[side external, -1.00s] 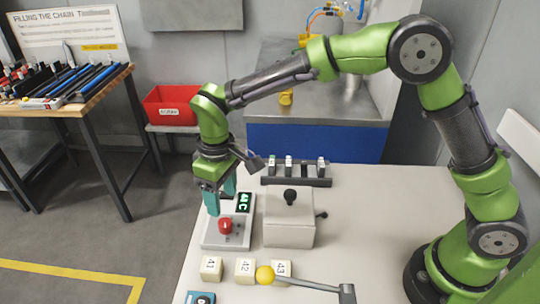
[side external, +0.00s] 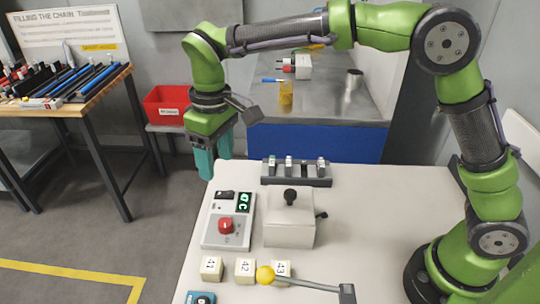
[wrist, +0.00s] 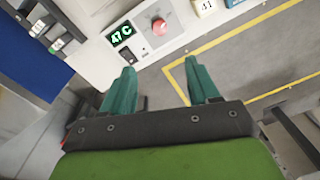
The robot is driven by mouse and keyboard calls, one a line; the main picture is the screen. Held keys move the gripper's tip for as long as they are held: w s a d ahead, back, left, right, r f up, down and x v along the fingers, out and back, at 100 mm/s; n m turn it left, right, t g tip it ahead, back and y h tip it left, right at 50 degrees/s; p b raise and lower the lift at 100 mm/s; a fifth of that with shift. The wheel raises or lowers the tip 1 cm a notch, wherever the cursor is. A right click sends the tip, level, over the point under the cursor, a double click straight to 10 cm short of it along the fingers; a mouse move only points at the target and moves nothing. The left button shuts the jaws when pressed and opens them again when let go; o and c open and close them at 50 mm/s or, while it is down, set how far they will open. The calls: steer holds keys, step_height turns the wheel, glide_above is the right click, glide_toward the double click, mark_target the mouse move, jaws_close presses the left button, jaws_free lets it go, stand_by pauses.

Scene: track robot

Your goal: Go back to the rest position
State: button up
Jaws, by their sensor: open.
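My gripper (side external: 214,164) is raised in the air at the far left corner of the white table (side external: 380,215), clear of everything on it. Its teal fingers are apart with nothing between them; the wrist view shows this too (wrist: 163,88).
A lidded box (side external: 289,225) with a black knob stands right of the control box. Behind it is a dark rack (side external: 296,172). Several numbered blocks (side external: 245,271) and a yellow-ended lever (side external: 310,284) lie at the front. A red bin (side external: 168,104) stands behind my gripper.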

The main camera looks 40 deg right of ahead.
steer(key=s+d+r+m+t, duration=0.2)
steer(key=s+d+m+t, duration=0.1)
steer(key=s+d, duration=0.6)
steer(key=s+d+r+m+t+y, duration=0.1)
steer(key=s+d+m+t, duration=0.3)
steer(key=s+d, duration=0.5)
steer(key=d+r+m, duration=0.1)
steer(key=d, duration=0.1)
steer(key=shift+s+d+r+m, duration=0.25)
steer(key=shift+s+d+m, duration=0.1)
steer(key=shift+m, duration=0.05)
